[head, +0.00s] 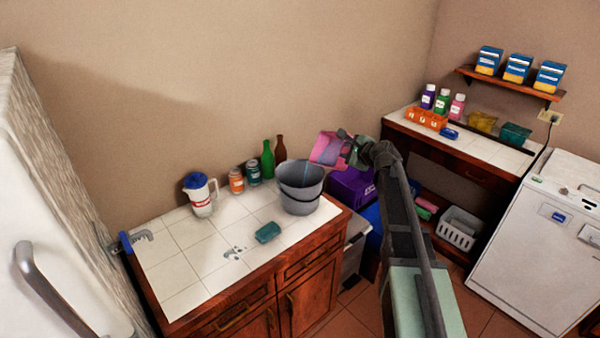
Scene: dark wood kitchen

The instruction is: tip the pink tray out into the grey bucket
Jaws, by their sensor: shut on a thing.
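The pink tray (325,149) is held up in the air just to the right of and above the grey bucket, tilted steeply. My gripper (345,147) is shut on the tray at its right side; the fingers are small and partly hidden against it. What the tray holds cannot be made out clearly. The grey bucket (301,199) stands upright near the right end of the white tiled counter (185,260), with its open top facing up. The inside of the bucket is only partly visible, and I cannot tell whether anything is in it.
Green (268,160) and brown (280,149) bottles stand behind the bucket, with cans and a white jug (201,195) to the left. A teal sponge-like block (268,232) lies in front. A purple box (350,188) is below the tray. The counter's left front is mostly clear.

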